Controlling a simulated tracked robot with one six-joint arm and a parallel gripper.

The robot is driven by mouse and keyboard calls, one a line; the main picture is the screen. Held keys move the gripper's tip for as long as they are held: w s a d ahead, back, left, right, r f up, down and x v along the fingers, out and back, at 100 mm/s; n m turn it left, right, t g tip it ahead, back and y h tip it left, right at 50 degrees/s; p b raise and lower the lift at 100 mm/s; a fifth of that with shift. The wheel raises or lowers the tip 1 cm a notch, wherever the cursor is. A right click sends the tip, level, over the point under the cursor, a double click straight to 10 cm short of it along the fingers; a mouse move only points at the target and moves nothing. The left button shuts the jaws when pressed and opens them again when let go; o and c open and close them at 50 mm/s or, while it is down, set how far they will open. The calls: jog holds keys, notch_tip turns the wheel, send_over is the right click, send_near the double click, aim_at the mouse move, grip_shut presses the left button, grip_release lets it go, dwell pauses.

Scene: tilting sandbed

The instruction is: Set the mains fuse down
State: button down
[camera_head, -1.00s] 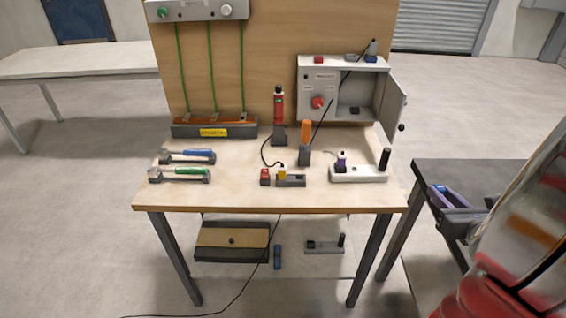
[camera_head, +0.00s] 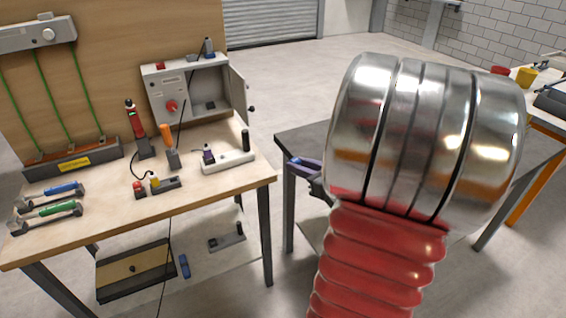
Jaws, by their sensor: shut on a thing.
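My gripper (camera_head: 303,168) shows just left of my large arm link, in front of the near-left part of the dark table. It is small in the view and partly hidden by the arm. A purple-blue piece (camera_head: 299,163) shows at its jaws, and the gripper is shut on it. This piece fits the mains fuse, but its shape and markings are too small to confirm. I cannot tell whether it touches the dark table (camera_head: 297,140) or is held above or before it.
The wooden workbench (camera_head: 105,213) at left carries an open grey cabinet (camera_head: 163,95), hammers, a white base (camera_head: 238,161) with a black handle and other small tools. Bare floor lies between bench and dark table. An orange-legged table (camera_head: 527,180) with coloured items stands at right.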

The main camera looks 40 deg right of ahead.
jog(key=w+a+f+n+y, duration=0.4)
jog(key=w+a+f+y, duration=0.1)
jog(key=w+a, duration=0.35)
jog(key=w+a+f+n+g+y, duration=0.3)
jog(key=a+f, duration=0.4)
jog(key=a, duration=0.6)
jog(key=w+a+f+n+g+y, duration=0.3)
jog(key=a+f, duration=0.4)
jog(key=a, duration=0.6)
jog(key=shift+w+n+y, duration=0.9)
jog(key=shift+w+y, duration=0.05)
jog(key=shift+y, duration=0.05)
jog(key=shift+s, duration=0.1)
